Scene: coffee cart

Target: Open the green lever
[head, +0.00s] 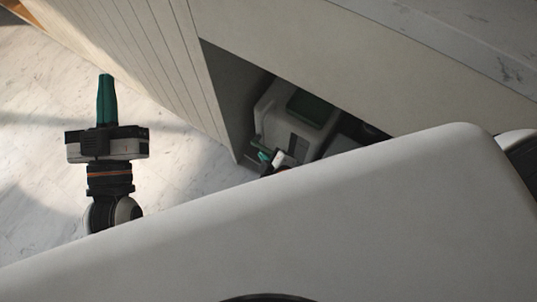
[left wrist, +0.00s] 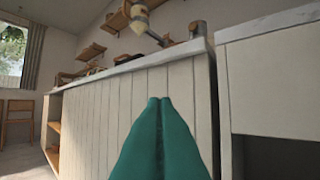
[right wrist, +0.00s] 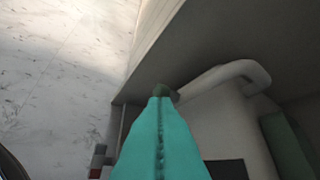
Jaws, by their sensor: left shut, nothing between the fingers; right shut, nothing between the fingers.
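A small dark green piece (right wrist: 163,88) shows just beyond my right fingertips in the right wrist view. It may be the end of the green lever; the fingers hide the rest, and I cannot tell whether they touch it. It sits by a pale machine (head: 278,108) with a dark green top panel, inside the open cabinet. My right gripper (right wrist: 160,99) is shut and empty, at the machine's front left; its teal tip also shows in the head view (head: 264,156). My left gripper (head: 105,78) is shut and empty over the floor, left of the cabinet.
The cabinet's side wall (head: 225,120) stands left of the machine, close to my right gripper. A curved pale handle (right wrist: 245,70) rises from the machine. A stone countertop (head: 460,40) lies above. The marble floor (head: 40,150) on the left is clear.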

